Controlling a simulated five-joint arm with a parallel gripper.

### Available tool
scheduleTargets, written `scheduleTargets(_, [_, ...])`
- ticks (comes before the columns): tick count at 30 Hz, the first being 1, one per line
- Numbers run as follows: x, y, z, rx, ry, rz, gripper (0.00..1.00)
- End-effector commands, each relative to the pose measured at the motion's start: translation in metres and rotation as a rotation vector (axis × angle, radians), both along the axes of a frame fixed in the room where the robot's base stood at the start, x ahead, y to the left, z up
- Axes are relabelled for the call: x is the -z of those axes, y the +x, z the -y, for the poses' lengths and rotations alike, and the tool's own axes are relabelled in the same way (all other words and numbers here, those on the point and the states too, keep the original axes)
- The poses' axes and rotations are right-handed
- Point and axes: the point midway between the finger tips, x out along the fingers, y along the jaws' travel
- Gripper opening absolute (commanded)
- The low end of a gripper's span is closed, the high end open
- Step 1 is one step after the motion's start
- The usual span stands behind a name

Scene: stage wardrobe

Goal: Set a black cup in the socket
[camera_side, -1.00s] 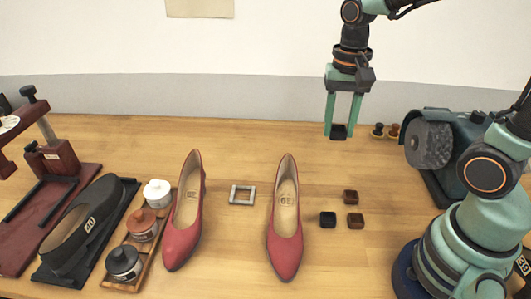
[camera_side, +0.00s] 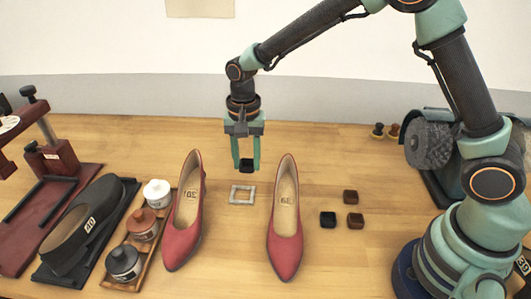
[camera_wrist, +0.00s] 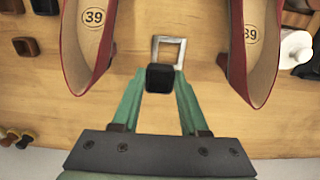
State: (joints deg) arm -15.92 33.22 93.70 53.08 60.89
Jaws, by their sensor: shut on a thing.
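My gripper (camera_side: 246,166) is shut on a black cup (camera_side: 246,165) and holds it in the air, above and slightly behind the socket. The held black cup also shows between the fingertips in the wrist view (camera_wrist: 160,78). The socket, a grey square frame (camera_side: 242,195), lies flat on the table between the two red shoes and is empty. In the wrist view the cup covers part of the socket's near edge (camera_wrist: 181,46). Another black cup (camera_side: 328,220) stands on the table right of the right shoe, beside two brown cups (camera_side: 350,197).
Red shoes stand left (camera_side: 184,220) and right (camera_side: 285,225) of the socket, close to it. A rack of jars (camera_side: 125,262) and a black sole (camera_side: 80,220) lie at the left. A grinder (camera_side: 430,145) stands at the right. Bare table (camera_side: 330,165) lies behind the small cups.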

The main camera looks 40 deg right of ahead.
Motion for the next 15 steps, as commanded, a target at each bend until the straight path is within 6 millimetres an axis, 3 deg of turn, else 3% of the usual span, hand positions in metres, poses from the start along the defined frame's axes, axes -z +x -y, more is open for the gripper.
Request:
scheduleTargets(6, [0.017,0.006,-0.015,0.0,0.0,0.0,0.0])
scheduleTargets(15, [0.03,0.006,-0.016,0.001,0.0,0.0,0.0])
